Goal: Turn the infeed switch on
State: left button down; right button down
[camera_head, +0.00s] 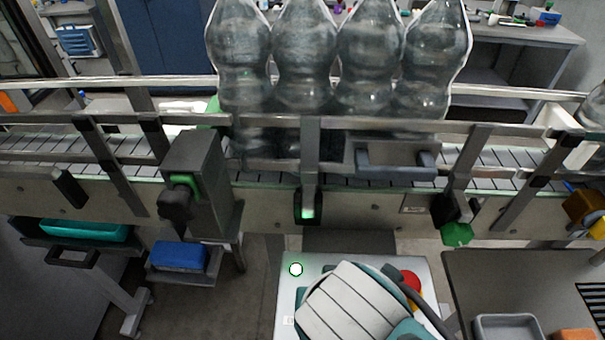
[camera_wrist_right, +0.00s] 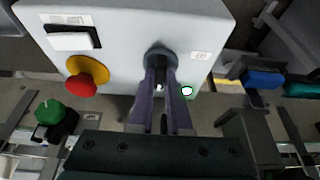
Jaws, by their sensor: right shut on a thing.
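The control box (camera_head: 296,301) stands below the conveyor in the head view, largely covered by my right arm. In the right wrist view the same pale grey box (camera_wrist_right: 124,33) carries a dark round rotary switch (camera_wrist_right: 160,50), likely the infeed switch, beside a small label. My right gripper (camera_wrist_right: 160,78) is shut on this switch's knob, which is mostly hidden between the fingers; its angle cannot be told. A lamp (camera_wrist_right: 187,91) near the switch is lit white with a green rim. It also shows in the head view (camera_head: 296,269). My left gripper is not in view.
A red stop button (camera_wrist_right: 82,84) on a yellow base and a rocker switch (camera_wrist_right: 74,38) share the box face. The conveyor (camera_head: 270,203) with several clear bottles (camera_head: 305,60) runs behind. A grey workbench (camera_head: 480,285) with a tray stands at right.

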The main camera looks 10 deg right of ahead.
dwell(0.3)
jog(key=c, duration=0.9)
grip_release()
jog(key=shift+o, duration=0.2)
jog(key=p+v, duration=0.1)
jog(key=v, duration=0.9)
jog(key=shift+p, duration=0.35)
jog(key=s+d+r+n+y, duration=0.1)
jog(key=s+d+r+n, duration=0.45)
jog(key=s+d, duration=0.4)
notch_tip(320, 180, up, 21)
jog(key=w+d+p, duration=0.1)
jog(key=p, duration=1.8)
jog(key=shift+w+d+f+g, duration=0.2)
jog(key=shift+w+g, duration=0.1)
jog(key=shift+w, duration=0.1)
